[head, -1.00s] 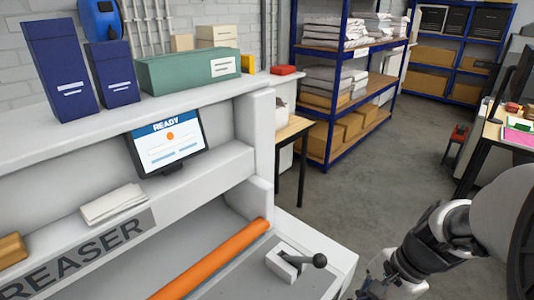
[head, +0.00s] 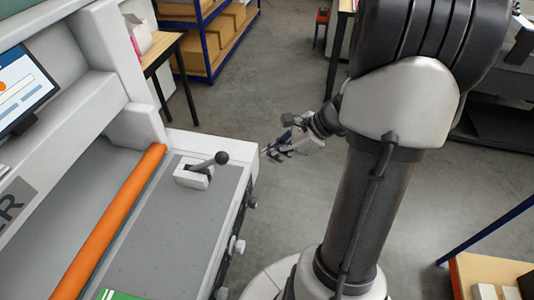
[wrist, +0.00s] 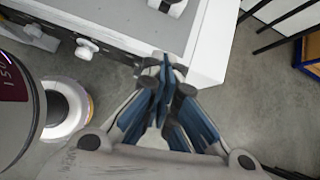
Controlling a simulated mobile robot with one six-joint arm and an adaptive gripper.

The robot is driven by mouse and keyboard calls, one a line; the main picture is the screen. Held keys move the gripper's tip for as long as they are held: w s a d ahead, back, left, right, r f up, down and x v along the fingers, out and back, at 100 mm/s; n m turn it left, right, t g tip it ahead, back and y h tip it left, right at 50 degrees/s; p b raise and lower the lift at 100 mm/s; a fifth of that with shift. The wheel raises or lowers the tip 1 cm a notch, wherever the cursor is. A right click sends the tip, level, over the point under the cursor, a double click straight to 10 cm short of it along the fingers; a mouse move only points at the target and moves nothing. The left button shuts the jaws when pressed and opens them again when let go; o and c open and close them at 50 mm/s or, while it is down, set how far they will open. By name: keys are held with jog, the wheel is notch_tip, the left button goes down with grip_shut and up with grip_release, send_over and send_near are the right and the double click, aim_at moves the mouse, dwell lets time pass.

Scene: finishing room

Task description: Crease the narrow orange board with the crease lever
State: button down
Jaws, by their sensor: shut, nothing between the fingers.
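The crease lever (head: 207,168), a dark arm with a ball knob on a white block, sits at the far right end of the creaser's grey bed (head: 150,240). Its block shows partly at the top edge of the wrist view (wrist: 172,5). My gripper (head: 270,152) is right of the lever, beyond the machine's edge and apart from it. In the wrist view its blue fingers (wrist: 163,85) are shut and empty. A long orange bar (head: 110,220) lies along the bed; I cannot make out a separate narrow orange board.
A green piece (head: 118,295) shows at the near end of the bed. Knobs (head: 237,245) stick out of the creaser's side. A table (head: 160,50) and shelving (head: 215,40) stand behind. A tan-topped table (head: 485,270) is at lower right. Grey floor is clear beyond my gripper.

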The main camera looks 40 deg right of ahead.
jog(key=w+a+f+b, duration=0.3)
jog(key=w+a+f, duration=0.1)
jog(key=w+a, duration=0.2)
jog(key=shift+w+r, duration=0.1)
dwell(0.5)
jog(key=p, duration=0.1)
jog(key=r+p, duration=0.1)
jog(key=shift+w+a+g+h+p, duration=0.2)
jog(key=shift+g+h+p, duration=0.1)
jog(key=shift+g, duration=0.1)
